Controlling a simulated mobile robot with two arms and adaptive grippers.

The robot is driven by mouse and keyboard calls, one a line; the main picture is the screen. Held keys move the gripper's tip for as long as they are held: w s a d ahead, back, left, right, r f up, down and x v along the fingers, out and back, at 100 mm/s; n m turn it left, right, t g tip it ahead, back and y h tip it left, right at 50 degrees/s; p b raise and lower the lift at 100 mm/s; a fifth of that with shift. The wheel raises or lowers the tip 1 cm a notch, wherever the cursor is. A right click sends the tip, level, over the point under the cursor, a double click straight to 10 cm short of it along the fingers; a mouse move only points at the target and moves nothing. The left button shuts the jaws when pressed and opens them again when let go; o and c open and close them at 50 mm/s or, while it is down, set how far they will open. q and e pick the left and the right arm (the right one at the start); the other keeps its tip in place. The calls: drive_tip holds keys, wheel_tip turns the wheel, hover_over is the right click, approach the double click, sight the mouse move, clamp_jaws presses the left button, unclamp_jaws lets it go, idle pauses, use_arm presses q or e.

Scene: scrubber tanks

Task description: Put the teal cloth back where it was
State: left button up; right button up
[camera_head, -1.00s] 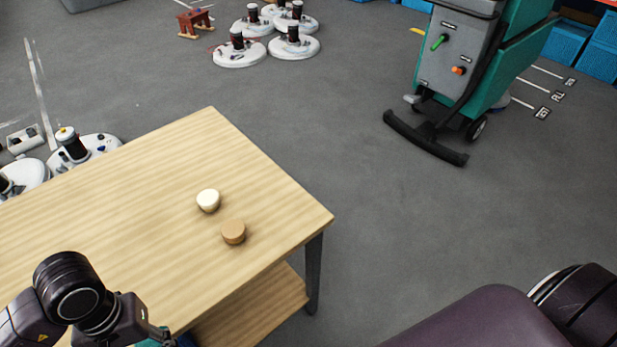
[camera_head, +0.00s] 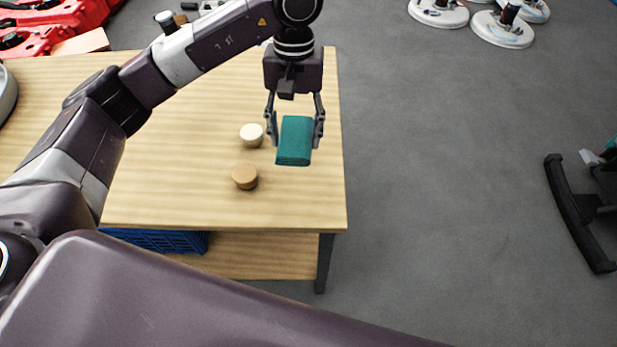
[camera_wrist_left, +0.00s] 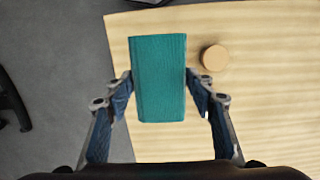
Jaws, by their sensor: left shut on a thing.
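The teal cloth (camera_head: 295,143) is a folded block held by my left gripper (camera_head: 296,128) over the right end of the wooden table (camera_head: 190,205). The fingers press on its two sides. In the left wrist view the cloth (camera_wrist_left: 158,75) sits between the fingertips (camera_wrist_left: 158,92), with the table (camera_wrist_left: 255,100) behind it. I cannot tell how high it is above the tabletop. My right gripper does not show.
A cream round piece (camera_head: 251,134) and a tan round piece (camera_head: 245,177) stand on the table just left of the cloth. A blue crate (camera_head: 160,240) is on the lower shelf. Red machines (camera_head: 50,30) are at the back left.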

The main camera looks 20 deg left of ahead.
use_arm(q)
wheel_tip(320, 180, up, 5)
hover_over(304, 177)
drive_tip(key=shift+w+a+n, duration=0.15)
drive_tip(key=shift+n, duration=0.15)
drive_tip(key=shift+f, duration=0.15)
wheel_tip(304, 177, down, 14)
drive_tip(key=shift+w+f+p, duration=0.1)
drive_tip(key=shift+f+p, duration=0.15)
drive_tip(key=shift+p, duration=0.65)
drive_tip(key=shift+f+p, duration=0.35)
drive_tip(key=shift+f, duration=2.15)
drive_tip(key=o, duration=1.2)
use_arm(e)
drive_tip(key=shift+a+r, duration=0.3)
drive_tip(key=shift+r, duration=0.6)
